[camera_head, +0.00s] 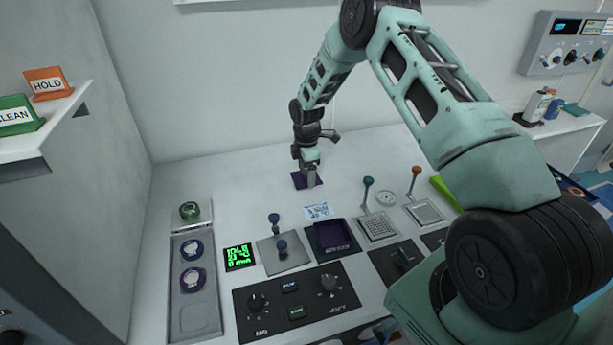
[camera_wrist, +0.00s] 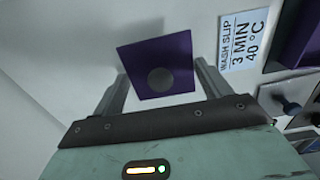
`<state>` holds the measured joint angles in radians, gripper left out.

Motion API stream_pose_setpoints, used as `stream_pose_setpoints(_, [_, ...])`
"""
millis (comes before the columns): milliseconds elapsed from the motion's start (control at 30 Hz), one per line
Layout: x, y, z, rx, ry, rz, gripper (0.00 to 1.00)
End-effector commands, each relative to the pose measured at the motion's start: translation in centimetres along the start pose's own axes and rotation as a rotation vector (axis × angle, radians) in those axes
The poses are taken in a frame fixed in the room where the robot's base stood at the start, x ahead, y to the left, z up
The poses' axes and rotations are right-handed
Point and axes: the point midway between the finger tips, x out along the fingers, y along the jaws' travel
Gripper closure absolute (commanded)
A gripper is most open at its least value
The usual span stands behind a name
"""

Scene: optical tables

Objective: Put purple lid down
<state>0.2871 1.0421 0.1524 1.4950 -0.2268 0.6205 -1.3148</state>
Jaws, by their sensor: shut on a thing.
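The purple lid (camera_head: 299,180) is a flat square plate at the back of the white bench, under my gripper (camera_head: 311,170). In the wrist view the purple lid (camera_wrist: 180,55) shows a round grey knob between the two fingers of my gripper (camera_wrist: 163,78). My gripper is shut on the lid. I cannot tell whether the lid touches the bench top. A purple open box (camera_head: 333,237) stands in front of the lid, nearer the bench's front.
A wash slip (camera_head: 318,211) lies between lid and box. Two levers, teal (camera_head: 368,182) and orange (camera_head: 416,170), stand to the right. A green display (camera_head: 240,256) and a tray with round pieces (camera_head: 194,285) are to the left. The bench left of the lid is clear.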

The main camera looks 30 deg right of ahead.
Motion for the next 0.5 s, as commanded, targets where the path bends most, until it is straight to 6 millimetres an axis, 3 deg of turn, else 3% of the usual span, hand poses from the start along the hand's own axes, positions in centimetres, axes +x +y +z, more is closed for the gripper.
stream_pose_setpoints(200, [2.6,-0.1,0.0,-0.001,-0.001,-0.002,0.46])
stream_pose_setpoints(500, [3.0,0.0,0.0,0.0,-0.001,-0.001,0.46])
